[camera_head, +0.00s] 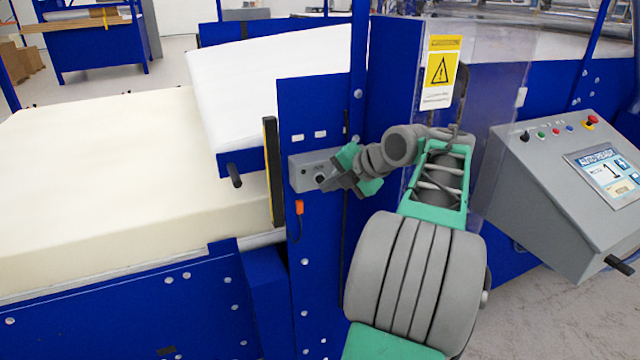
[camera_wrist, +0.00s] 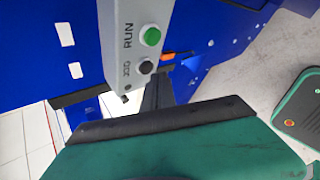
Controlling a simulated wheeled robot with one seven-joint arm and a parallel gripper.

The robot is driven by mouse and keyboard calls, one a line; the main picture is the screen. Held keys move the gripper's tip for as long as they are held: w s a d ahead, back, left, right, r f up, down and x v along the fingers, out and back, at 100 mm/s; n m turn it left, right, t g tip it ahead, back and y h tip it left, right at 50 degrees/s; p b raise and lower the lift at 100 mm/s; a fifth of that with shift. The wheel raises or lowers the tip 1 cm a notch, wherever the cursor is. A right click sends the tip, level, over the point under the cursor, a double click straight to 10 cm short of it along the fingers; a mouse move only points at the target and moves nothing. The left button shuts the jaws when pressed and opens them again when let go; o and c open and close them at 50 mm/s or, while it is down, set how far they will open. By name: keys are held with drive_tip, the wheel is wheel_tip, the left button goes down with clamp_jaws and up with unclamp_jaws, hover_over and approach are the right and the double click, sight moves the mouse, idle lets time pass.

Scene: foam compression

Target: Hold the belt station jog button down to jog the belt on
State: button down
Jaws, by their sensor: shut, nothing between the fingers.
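The belt station button box (camera_head: 304,172) is a grey box on a blue post, left of my gripper (camera_head: 328,182). In the wrist view the box (camera_wrist: 118,45) carries a green button (camera_wrist: 151,36) marked RUN and a black jog button (camera_wrist: 146,67) marked JOG. My gripper is shut and empty. Its dark fingertips (camera_wrist: 158,88) point at the box right beside the jog button in the wrist view. Whether they touch or press the button, I cannot tell.
A clear guard with a yellow warning sign (camera_head: 440,72) stands behind my arm. A grey control console (camera_head: 560,190) is at right. An orange-tipped cable (camera_head: 299,208) hangs below the box.

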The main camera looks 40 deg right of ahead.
drive_tip(key=shift+s, duration=0.15)
drive_tip(key=s, duration=0.1)
drive_tip(key=s+a+b, duration=0.1)
drive_tip(key=s, duration=0.1)
drive_tip(key=s+b, duration=0.1)
drive_tip(key=shift+s+a, duration=0.25)
drive_tip(key=shift+s, duration=0.15)
idle(0.4)
